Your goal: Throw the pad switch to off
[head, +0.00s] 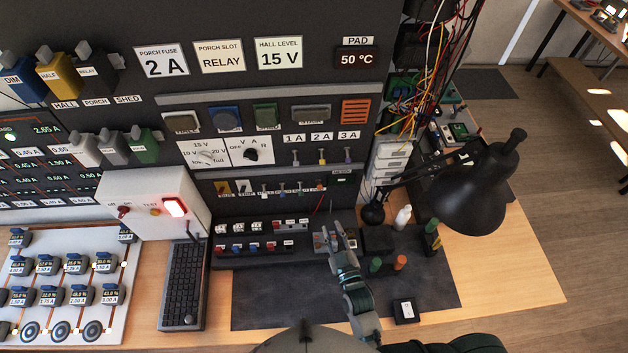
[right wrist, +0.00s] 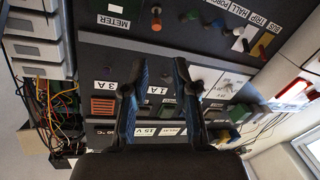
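The PAD display (head: 357,58) at the upper right of the wall panel reads 50 °C. I cannot tell for sure which control is the pad switch; no switch has a readable pad label. My right gripper (head: 341,230) is over the dark bench mat, in front of the lower panel. It partly hides a small grey box (head: 320,243). In the right wrist view its two fingers (right wrist: 156,85) stand apart with nothing between them, and the panel shows upside down behind them. My left gripper is not in view.
A dark block (head: 378,239) stands right of my right gripper, near a white bottle (head: 403,217) and a black desk lamp (head: 480,190). A keyboard (head: 182,285) and a white box with a lit red light (head: 150,203) stand left. The front of the mat (head: 275,298) is clear.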

